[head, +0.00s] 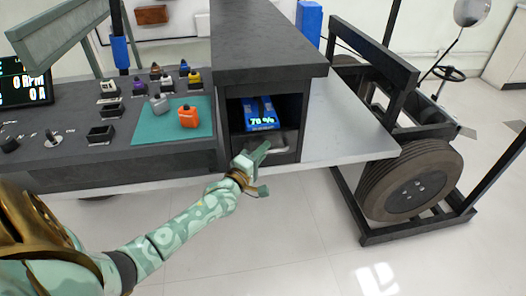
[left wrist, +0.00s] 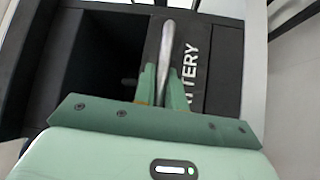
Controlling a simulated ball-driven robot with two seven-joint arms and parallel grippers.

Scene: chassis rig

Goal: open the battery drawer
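The battery drawer's dark front (left wrist: 196,65), lettered with "BATTERY" partly covered by my gripper, shows in the left wrist view. Its pale metal bar handle (left wrist: 166,50) runs between my left gripper's fingers (left wrist: 162,85), which sit close against it on both sides. In the head view my left gripper (head: 255,160) is at the handle (head: 279,147), low on the black cabinet (head: 292,110). A blue battery (head: 261,114) reading about 78 % shows in the opening above the drawer front. How far the drawer stands out is hard to tell. My right gripper is not in view.
The cabinet's dark top (head: 265,40) overhangs the opening. A wheel (head: 410,180) and dark frame stand right. Floor in front of the drawer is clear.

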